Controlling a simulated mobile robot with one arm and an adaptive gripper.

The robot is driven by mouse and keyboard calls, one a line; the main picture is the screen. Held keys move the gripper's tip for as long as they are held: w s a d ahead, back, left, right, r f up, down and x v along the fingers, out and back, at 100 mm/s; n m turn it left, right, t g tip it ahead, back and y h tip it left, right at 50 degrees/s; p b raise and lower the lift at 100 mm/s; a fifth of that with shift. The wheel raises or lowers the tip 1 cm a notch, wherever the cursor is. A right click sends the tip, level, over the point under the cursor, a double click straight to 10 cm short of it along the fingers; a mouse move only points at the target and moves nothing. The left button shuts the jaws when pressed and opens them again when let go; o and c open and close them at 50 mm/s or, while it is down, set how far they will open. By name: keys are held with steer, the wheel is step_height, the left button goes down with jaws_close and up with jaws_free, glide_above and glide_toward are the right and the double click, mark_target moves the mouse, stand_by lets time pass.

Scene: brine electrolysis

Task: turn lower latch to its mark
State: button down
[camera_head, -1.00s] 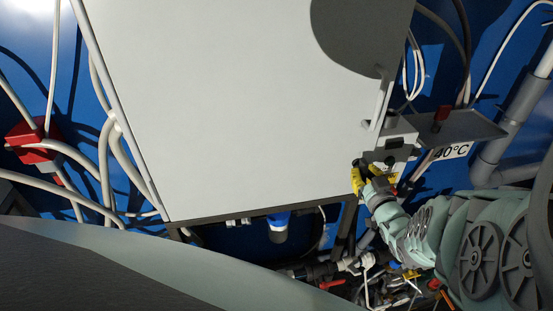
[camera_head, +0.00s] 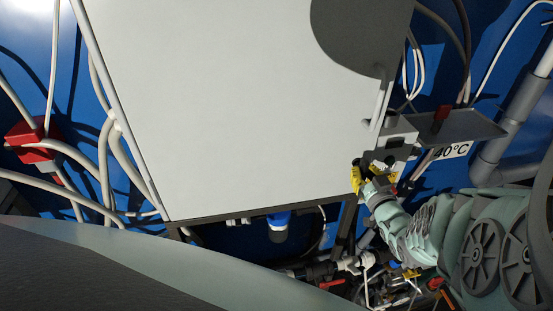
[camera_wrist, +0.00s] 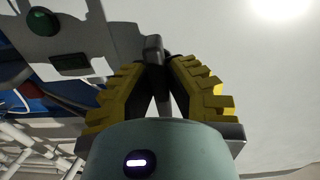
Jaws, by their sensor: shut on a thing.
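The lower latch (camera_wrist: 153,48) is a small dark grey handle beside the white cabinet panel in the wrist view. My gripper (camera_wrist: 160,70) has yellow ribbed fingers, one on each side of the latch, and is shut on it. In the head view my gripper (camera_head: 367,175) is at the lower right edge of the large white panel (camera_head: 240,110), just below a small grey box. The fingers hide most of the latch there. I cannot make out the mark in either view.
A grey box with a green button (camera_wrist: 42,21) is left of the latch in the wrist view. A grey shelf (camera_head: 460,126) with a red knob and a 40°C label (camera_head: 452,150) is to the right. Pipes and valves (camera_head: 345,268) crowd the area below.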

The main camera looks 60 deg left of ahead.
steer(key=shift+m, duration=0.5)
stand_by(1.0)
steer(key=c, duration=1)
jaws_free()
steer(key=shift+s+d+f, duration=0.15)
steer(key=shift+s+d, duration=0.1)
steer(key=shift+d, duration=0.4)
steer(key=shift+s+d, duration=0.15)
steer(key=shift+d, duration=0.35)
steer(key=shift+v, duration=2.55)
